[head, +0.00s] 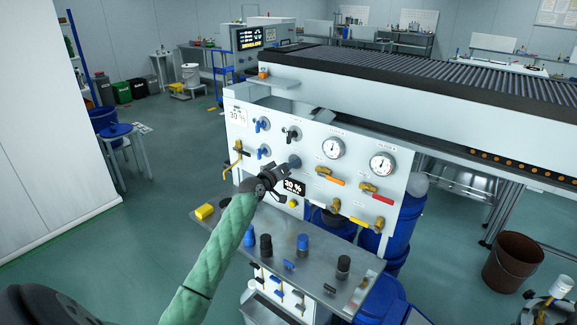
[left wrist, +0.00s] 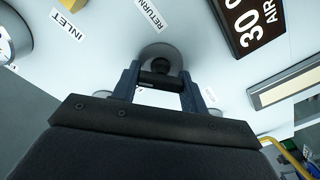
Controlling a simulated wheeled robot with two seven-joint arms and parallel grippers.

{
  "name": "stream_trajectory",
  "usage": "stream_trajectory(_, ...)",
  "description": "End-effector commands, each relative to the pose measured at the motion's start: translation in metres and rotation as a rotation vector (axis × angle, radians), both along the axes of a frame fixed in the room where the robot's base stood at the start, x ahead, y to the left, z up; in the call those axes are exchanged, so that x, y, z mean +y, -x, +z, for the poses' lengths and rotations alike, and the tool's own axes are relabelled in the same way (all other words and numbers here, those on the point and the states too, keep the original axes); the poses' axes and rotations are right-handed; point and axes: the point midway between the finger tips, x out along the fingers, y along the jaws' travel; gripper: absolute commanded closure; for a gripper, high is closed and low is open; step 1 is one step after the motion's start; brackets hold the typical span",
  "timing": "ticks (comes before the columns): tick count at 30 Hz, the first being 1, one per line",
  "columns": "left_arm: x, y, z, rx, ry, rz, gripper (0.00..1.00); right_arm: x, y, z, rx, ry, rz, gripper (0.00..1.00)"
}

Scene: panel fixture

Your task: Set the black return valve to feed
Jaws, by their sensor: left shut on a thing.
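The black return valve (left wrist: 160,80) shows in the left wrist view as a black handle on a round grey base, beside the RETURN label (left wrist: 150,12). The gripper hides most of the handle in the head view, and I cannot read the valve's setting. My right gripper is not in view.
Another black-handled valve (head: 292,133) is above, with blue-handled valves (head: 262,124) to the left. Gauges (head: 332,147) and red and orange levers (head: 376,194) are to the right. A grey shelf (head: 225,238) with several knobs juts out below.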

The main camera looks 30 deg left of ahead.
Motion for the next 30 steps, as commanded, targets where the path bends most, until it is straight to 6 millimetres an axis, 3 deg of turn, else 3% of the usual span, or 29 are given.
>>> stream_trajectory(12, 0.002, 0.000, 0.002, 0.029, 0.396, 0.002, 0.79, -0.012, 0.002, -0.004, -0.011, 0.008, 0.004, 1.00)
stream_trajectory(24, 0.002, 0.000, 0.002, 0.054, 0.730, 0.001, 0.79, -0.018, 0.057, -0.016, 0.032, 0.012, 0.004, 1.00)
stream_trajectory(30, 0.002, 0.000, 0.001, 0.063, 0.839, 0.001, 0.79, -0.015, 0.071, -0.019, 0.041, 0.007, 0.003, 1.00)
